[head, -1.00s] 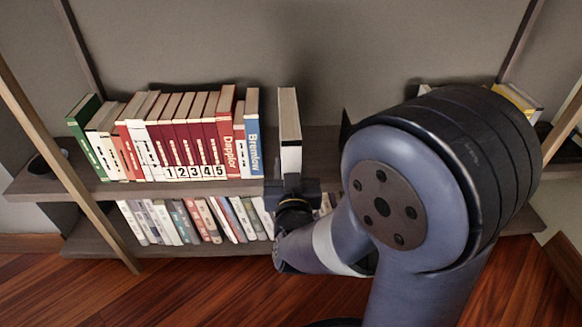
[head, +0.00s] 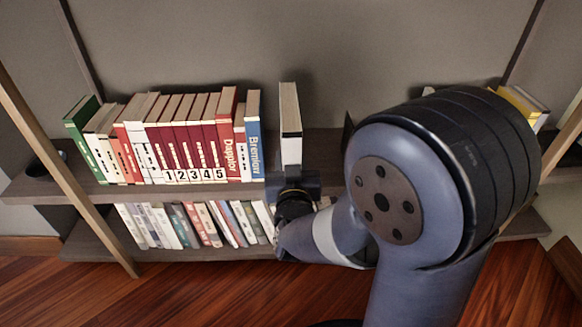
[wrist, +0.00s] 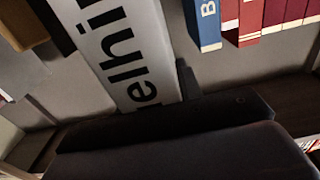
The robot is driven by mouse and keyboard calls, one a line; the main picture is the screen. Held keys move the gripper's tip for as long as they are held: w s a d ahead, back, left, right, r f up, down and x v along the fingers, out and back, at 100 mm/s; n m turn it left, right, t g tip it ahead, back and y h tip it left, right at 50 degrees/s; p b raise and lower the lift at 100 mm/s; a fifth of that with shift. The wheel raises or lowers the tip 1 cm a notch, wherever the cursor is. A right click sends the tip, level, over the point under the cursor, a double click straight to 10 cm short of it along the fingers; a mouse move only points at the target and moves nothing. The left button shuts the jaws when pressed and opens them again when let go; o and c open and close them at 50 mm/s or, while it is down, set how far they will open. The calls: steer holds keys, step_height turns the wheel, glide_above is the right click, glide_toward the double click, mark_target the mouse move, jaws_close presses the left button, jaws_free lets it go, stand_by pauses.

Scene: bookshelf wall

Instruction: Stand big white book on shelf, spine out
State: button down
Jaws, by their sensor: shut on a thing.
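The big white book (head: 291,148) is upright in my gripper (head: 292,178), with its white spine facing me and its pale page block (head: 289,107) showing on top. It is at the upper shelf board (head: 335,150), just right of the blue Bremlow book (head: 254,150), with a narrow gap between them. In the wrist view the white spine (wrist: 122,50) carries large black letters, and a dark gripper finger (wrist: 187,82) lies along its side. My gripper is shut on the lower part of the book. Whether its bottom edge touches the board is hidden.
A row of red, white and green books (head: 180,140) fills the shelf to the left. A dark upright piece (head: 347,130) stands to the right, with some free board before it. My arm hides much of the right side. More books (head: 190,223) fill the lower shelf.

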steer(key=w+b, duration=0.3)
steer(key=w, duration=1.4)
steer(key=shift+w+d+f, duration=0.2)
steer(key=shift+w+f, duration=0.15)
steer(key=shift+f, duration=0.05)
steer(key=shift+a, duration=0.1)
stand_by(0.5)
